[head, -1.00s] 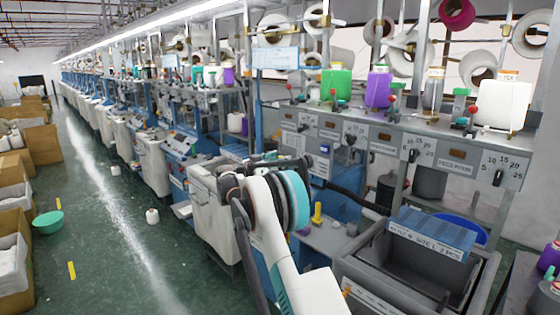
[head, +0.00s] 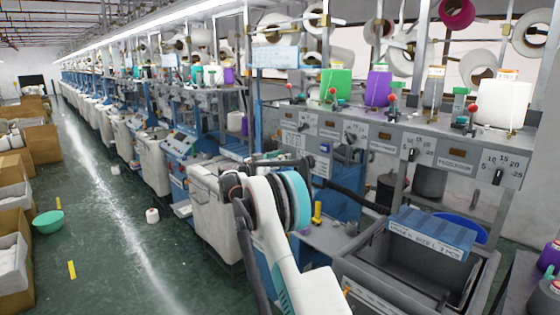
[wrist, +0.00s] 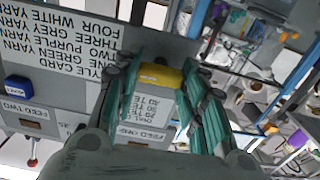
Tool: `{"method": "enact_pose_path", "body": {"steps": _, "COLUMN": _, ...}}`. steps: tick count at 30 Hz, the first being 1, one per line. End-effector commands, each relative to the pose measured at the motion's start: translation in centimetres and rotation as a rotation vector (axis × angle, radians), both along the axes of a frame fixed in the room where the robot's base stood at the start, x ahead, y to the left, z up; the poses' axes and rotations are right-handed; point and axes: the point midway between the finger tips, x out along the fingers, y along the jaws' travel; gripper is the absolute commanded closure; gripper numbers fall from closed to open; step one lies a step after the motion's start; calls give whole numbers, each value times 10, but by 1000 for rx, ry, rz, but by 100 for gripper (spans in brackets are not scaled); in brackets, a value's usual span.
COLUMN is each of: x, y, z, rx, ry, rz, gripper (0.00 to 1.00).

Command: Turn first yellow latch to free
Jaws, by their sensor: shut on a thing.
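In the wrist view a yellow latch (wrist: 161,76) sits between the two teal fingers of my gripper (wrist: 163,88). The fingers are shut on it, one on either side. A grey panel with a printed card and a "FEED ONE" label lies just below it in the picture. In the head view my gripper is hidden behind my own arm and the machine. An upright yellow piece (head: 317,213) shows right of my arm there; I cannot tell whether it is a latch.
A style card (wrist: 70,45) and a blue button (wrist: 18,89) are beside the fingers in the wrist view. A grey bin (head: 370,265) stands at the front right. The green aisle floor (head: 120,250) at left is mostly clear.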

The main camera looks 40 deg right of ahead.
Motion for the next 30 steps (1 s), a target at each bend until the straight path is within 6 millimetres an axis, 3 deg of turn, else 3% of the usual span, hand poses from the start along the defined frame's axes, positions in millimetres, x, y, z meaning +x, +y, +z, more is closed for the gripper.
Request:
{"method": "enact_pose_path", "body": {"steps": 8, "x": 1, "y": 0, "z": -1, "rx": -13, "ry": 154, "rz": 1, "gripper": 86}}
{"method": "enact_pose_path", "body": {"steps": 30, "x": 2, "y": 0, "z": -1, "rx": -68, "ry": 846, "rz": 1, "gripper": 86}}
